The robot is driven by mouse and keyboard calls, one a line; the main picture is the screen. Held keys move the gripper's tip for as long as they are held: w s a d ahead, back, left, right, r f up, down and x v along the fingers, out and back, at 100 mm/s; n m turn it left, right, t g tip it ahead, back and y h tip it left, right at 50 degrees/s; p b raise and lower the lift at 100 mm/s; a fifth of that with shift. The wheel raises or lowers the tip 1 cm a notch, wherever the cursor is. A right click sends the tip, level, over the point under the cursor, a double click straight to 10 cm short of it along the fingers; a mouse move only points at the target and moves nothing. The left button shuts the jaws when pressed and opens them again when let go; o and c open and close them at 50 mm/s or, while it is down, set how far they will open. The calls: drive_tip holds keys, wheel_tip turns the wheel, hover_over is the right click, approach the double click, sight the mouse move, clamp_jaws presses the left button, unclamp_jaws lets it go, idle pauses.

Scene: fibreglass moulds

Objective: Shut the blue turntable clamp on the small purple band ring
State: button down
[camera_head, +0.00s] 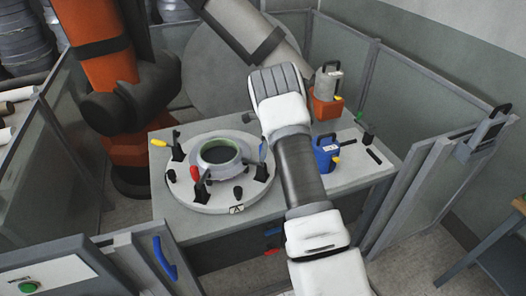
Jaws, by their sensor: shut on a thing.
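The round pale turntable (222,203) sits on the left of the grey bench. A ring mould (236,168) with a green rim and a pale grey-lilac flange lies at its middle; I cannot make out a clear purple band. The blue clamp handle (262,151) stands at the turntable's right side, close beside my arm, above a black clamp body (262,172). I cannot tell whether this clamp presses on the ring. My arm comes up from the bottom right and bends above the bench. My gripper is hidden behind my arm.
A red-handled clamp (194,174) and a yellow-handled clamp (158,143) stand on the turntable's left. An orange container (326,108), a blue container (324,158) and a green-handled tool (359,117) stand on the bench's right. Mesh fence panels (428,190) and an orange robot arm (105,60) surround the bench.

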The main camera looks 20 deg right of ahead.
drive_tip(key=c, duration=0.6)
unclamp_jaws()
drive_tip(key=shift+r, duration=0.1)
drive_tip(key=s+d+r+b, duration=0.1)
drive_tip(key=d+r+b, duration=0.1)
drive_tip(key=r, duration=1.5)
drive_tip(key=shift+s+d, duration=0.15)
drive_tip(key=shift+d, duration=0.4)
